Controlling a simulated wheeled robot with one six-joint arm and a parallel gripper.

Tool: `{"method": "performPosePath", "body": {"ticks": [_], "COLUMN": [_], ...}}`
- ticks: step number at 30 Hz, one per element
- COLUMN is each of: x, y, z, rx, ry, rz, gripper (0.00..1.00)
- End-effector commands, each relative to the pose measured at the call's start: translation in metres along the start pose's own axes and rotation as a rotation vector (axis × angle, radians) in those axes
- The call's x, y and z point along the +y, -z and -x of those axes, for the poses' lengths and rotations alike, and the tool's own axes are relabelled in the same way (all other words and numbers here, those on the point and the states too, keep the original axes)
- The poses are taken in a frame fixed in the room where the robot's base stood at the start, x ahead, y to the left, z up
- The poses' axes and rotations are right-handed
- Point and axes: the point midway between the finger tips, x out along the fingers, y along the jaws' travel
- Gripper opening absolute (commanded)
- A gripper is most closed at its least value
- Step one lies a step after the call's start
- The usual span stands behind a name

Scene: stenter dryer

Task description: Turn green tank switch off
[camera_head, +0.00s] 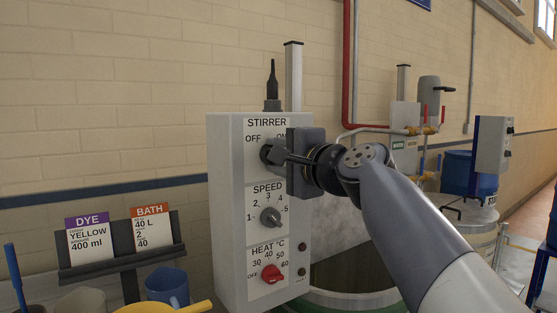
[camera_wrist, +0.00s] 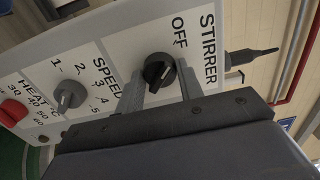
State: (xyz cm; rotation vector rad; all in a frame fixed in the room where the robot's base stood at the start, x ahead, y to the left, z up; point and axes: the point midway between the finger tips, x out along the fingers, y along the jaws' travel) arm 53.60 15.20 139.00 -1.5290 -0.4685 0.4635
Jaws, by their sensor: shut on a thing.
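The grey control box (camera_head: 226,190) stands beside a tank with a green rim (camera_head: 350,299). Its top switch, the black STIRRER knob (camera_wrist: 159,70), sits below the OFF label (camera_wrist: 179,30) in the wrist view. My gripper (camera_head: 275,154) reaches the box from the right at this knob. In the wrist view, my gripper (camera_wrist: 158,84) has one finger on each side of the knob and is shut on it. In the head view, my fingers largely hide the knob. I cannot tell surely which label its pointer faces.
Below are the grey SPEED knob (camera_head: 270,217) and the red HEAT knob (camera_head: 271,274). A stand (camera_head: 125,262) with DYE and BATH cards is at the left, with a blue cup (camera_head: 167,287) beneath. Another tank (camera_head: 470,222) stands behind at right.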

Motion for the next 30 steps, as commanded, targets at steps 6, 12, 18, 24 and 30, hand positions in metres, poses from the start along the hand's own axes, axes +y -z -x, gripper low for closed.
{"method": "performPosePath", "body": {"ticks": [6,12,18,24,30], "x": [0.0012,0.0013,0.0008,0.0004,0.0002], "y": [-0.0001,-0.0001,-0.0001,-0.0001,0.0003], "z": [-0.0004,-0.0004,-0.0002,-0.0001,0.0069], "rx": [-0.001,-0.001,0.000,0.000,0.002], "ry": [-0.003,-0.003,-0.002,-0.001,0.001], "rz": [0.008,0.008,0.007,0.006,0.006], "gripper": [0.13,0.36,0.52,0.57,0.57]}}
